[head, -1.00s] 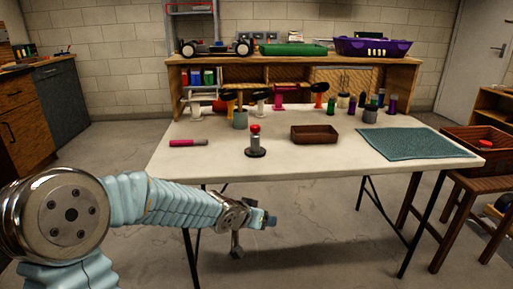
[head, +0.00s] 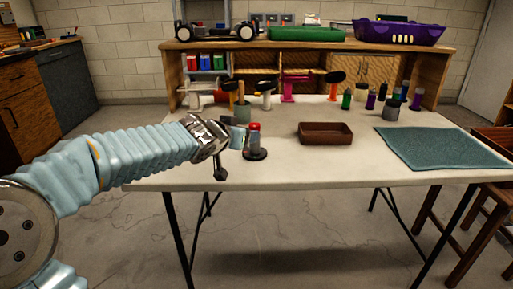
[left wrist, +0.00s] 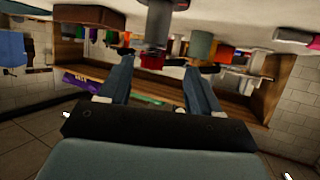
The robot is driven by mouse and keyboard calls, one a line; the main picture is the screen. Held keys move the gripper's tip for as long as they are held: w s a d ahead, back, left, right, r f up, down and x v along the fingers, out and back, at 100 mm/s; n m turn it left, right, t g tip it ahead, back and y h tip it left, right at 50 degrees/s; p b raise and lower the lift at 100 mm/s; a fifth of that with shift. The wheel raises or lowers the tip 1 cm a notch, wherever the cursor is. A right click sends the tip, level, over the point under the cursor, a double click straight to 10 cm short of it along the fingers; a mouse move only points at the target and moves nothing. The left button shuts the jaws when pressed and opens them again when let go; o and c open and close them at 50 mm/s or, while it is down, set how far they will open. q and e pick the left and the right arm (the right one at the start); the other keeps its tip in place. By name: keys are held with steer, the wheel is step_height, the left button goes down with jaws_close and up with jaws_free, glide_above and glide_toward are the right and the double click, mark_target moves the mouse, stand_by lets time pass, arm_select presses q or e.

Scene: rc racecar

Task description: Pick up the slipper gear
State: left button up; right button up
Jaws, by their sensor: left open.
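A grey post (head: 254,146) with a red top (head: 254,126) stands upright on a round dark base on the white table. I cannot clearly make out which part is the slipper gear. My left gripper (head: 238,138) is just left of the post at about its height, apparently apart from it. In the left wrist view, the picture is upside down; my open, empty left gripper (left wrist: 158,88) has its two blue fingers spread. The red top (left wrist: 152,60) shows ahead between them, with the grey post (left wrist: 156,25) above it in the picture. My right gripper is not in view.
A brown tray (head: 326,139) and a teal mat (head: 440,150) lie to the right. A grey cup (head: 242,114) stands behind the post. Bottles and tools line the back below the wooden shelf (head: 300,48). The table's front middle is clear.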

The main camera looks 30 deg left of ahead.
mark_target(248, 157)
arm_select(q)
steer(key=x, duration=0.4)
steer(key=shift+f+b, duration=0.15)
steer(key=shift+b, duration=0.15)
steer(key=x, duration=0.3)
steer(key=b+x, duration=0.1)
steer(key=shift+w+d, duration=0.25)
steer(key=shift+d, duration=0.15)
steer(key=shift+w+a+f, duration=0.1)
steer(key=shift+w+f, duration=0.15)
steer(key=shift+w, duration=0.25)
steer(key=c, duration=1)
steer(key=shift+c, duration=0.2)
steer(key=shift+r, duration=0.15)
